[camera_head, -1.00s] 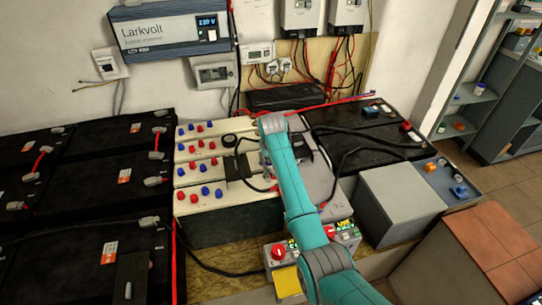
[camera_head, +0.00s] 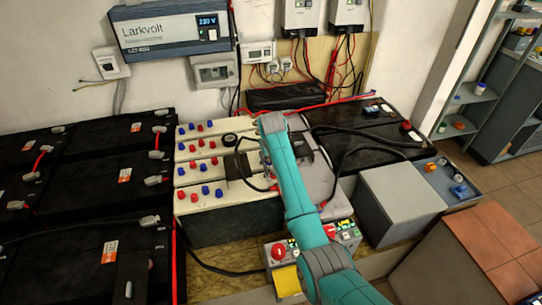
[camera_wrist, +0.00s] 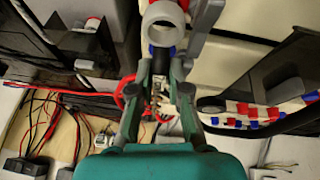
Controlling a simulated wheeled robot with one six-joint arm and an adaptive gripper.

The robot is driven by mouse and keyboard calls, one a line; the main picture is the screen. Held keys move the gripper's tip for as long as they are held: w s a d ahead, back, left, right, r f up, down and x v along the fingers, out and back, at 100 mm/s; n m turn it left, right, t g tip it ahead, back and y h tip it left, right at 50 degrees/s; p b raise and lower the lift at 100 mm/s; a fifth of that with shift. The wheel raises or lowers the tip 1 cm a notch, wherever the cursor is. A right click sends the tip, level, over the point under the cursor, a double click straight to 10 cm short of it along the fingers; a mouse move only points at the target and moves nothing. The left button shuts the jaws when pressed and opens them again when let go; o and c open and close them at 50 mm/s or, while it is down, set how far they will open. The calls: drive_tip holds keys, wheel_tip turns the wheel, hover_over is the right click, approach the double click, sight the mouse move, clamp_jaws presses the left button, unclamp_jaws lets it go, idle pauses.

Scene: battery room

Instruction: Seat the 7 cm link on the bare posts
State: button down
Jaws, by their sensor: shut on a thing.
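My gripper (camera_wrist: 160,64) is shut on a grey piece with a ring-shaped end (camera_wrist: 164,14), which looks like the link. Its length cannot be judged here, and its far end is out of view. Red and blue caps show just behind the ring in the wrist view. In the head view my teal arm hides the gripper, over the right part of the cream battery bank (camera_head: 228,222). Rows of red and blue post caps (camera_head: 205,190) stand on the bank. I cannot tell which posts are bare, or whether the held piece touches one.
A black block (camera_head: 239,166) and black cable lie on the bank beside my arm. Black batteries stand left (camera_head: 100,193) and right (camera_head: 350,125). A grey box (camera_head: 400,200) and a panel with a red knob (camera_head: 278,251) are in front. An inverter (camera_head: 170,32) hangs behind.

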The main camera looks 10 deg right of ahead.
drive_tip(key=shift+f, duration=1.2)
idle(1.6)
drive_tip(key=c, duration=1.1)
unclamp_jaws()
drive_tip(key=shift+a, duration=0.1)
drive_tip(key=shift+o, duration=0.4)
drive_tip(key=o, duration=0.3)
drive_tip(key=shift+o, duration=0.2)
drive_tip(key=shift+r, duration=4.05)
